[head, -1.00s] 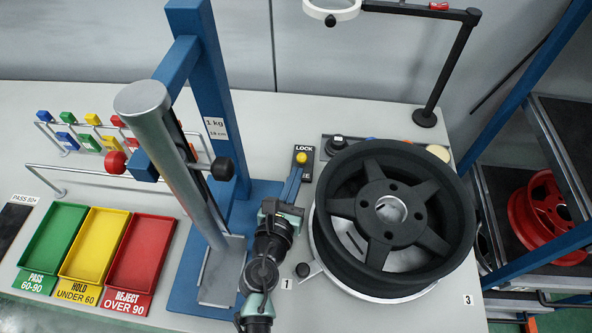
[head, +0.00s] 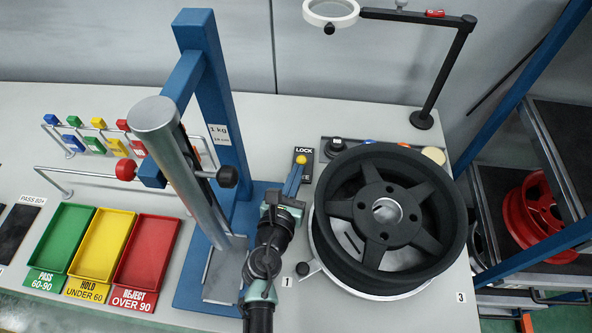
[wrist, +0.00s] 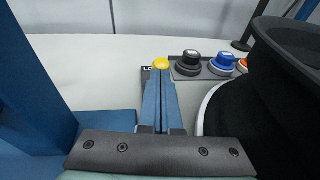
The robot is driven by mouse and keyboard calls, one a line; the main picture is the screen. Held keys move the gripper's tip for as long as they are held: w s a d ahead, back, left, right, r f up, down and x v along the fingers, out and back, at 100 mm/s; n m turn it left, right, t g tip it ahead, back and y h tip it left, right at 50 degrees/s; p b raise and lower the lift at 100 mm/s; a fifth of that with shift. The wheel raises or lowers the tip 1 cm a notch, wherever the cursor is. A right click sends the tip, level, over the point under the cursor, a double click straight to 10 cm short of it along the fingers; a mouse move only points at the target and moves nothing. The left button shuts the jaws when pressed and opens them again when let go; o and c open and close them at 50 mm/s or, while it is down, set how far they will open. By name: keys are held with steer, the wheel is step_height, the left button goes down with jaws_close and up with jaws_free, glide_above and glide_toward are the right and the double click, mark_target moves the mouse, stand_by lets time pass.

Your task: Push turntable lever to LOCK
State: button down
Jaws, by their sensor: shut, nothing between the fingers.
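The turntable lever's yellow knob (head: 301,160) stands at the LOCK end of its black plate (head: 305,178), just below the word LOCK. Lower lettering on the plate is mostly hidden, only an E shows. My gripper (head: 297,169) is shut and empty, its blue fingers pointing at the knob from the near side. In the wrist view the fingertips (wrist: 160,72) reach the near side of the yellow knob (wrist: 161,63); I cannot tell whether they touch. The fingers hide the lever's shaft. The turntable (head: 318,245) is a pale disc under a black wheel (head: 340,262).
A blue stand (head: 213,100) with a steel column (head: 185,170) rises close left of my arm. The wheel is close on the right. Behind it are a knob panel (head: 335,147) and a magnifier lamp (head: 422,118). Green, yellow and red trays (head: 147,250) lie left.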

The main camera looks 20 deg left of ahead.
steer(key=shift+w+r+g+p, duration=0.2)
steer(key=shift+r+g+p, duration=0.2)
steer(key=shift+p, duration=1.15)
steer(key=p, duration=0.3)
steer(key=shift+w+a+r+g, duration=0.2)
steer(key=shift+r+g, duration=0.1)
steer(key=shift+r, duration=0.1)
steer(key=p, duration=0.3)
steer(key=shift+w+r+g, duration=0.3)
steer(key=shift+w+g, duration=0.05)
steer(key=shift+g, duration=0.05)
steer(key=p, duration=0.1)
steer(key=w+p, duration=0.1)
steer(key=p, duration=0.1)
steer(key=shift+w+a+r, duration=0.25)
steer(key=shift+w+r, duration=0.1)
steer(key=shift+w, duration=0.05)
steer(key=shift+w+a+r, duration=0.1)
steer(key=shift+w+a, duration=0.15)
steer(key=shift+w, duration=0.55)
steer(key=shift+r+p, duration=0.8)
steer(key=shift+r, duration=0.05)
